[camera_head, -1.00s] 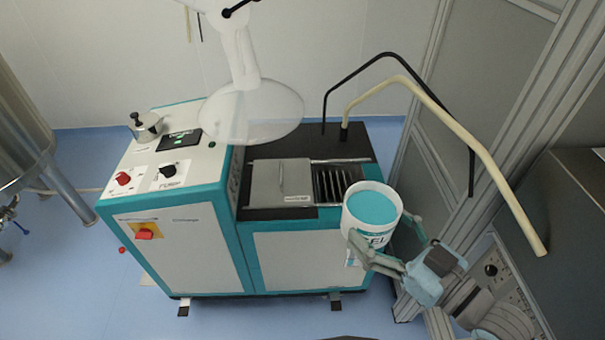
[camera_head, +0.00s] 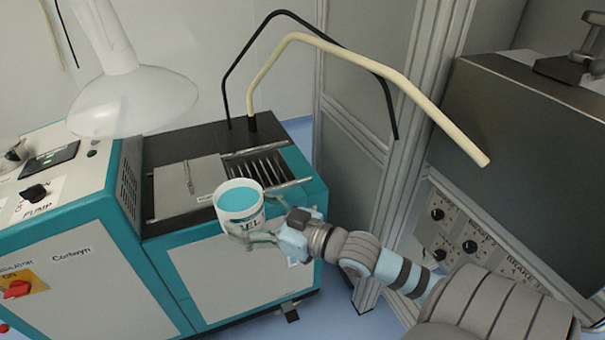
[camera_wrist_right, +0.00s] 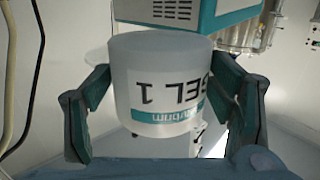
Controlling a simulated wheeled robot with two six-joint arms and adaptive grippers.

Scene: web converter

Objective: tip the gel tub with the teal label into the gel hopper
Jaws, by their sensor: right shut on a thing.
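The gel tub (camera_head: 238,203) is white with teal gel inside, open at the top. In the right wrist view the tub (camera_wrist_right: 160,85) shows "GEL 1" lettering and a teal label band. My right gripper (camera_head: 250,235) is shut on the tub's sides and holds it nearly upright at the front edge of the machine. The gel hopper (camera_head: 262,168) is the slatted opening in the machine's dark top, just behind and right of the tub. A grey lid panel (camera_head: 188,185) lies left of the slats. My left gripper is not in view.
Black (camera_head: 290,14) and cream (camera_head: 350,58) bent hoses arch above and right of the hopper. A clear lamp-like hood (camera_head: 135,103) hangs at left. A control cabinet (camera_head: 60,200) stands left. A grey panel with knobs (camera_head: 465,240) is at right.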

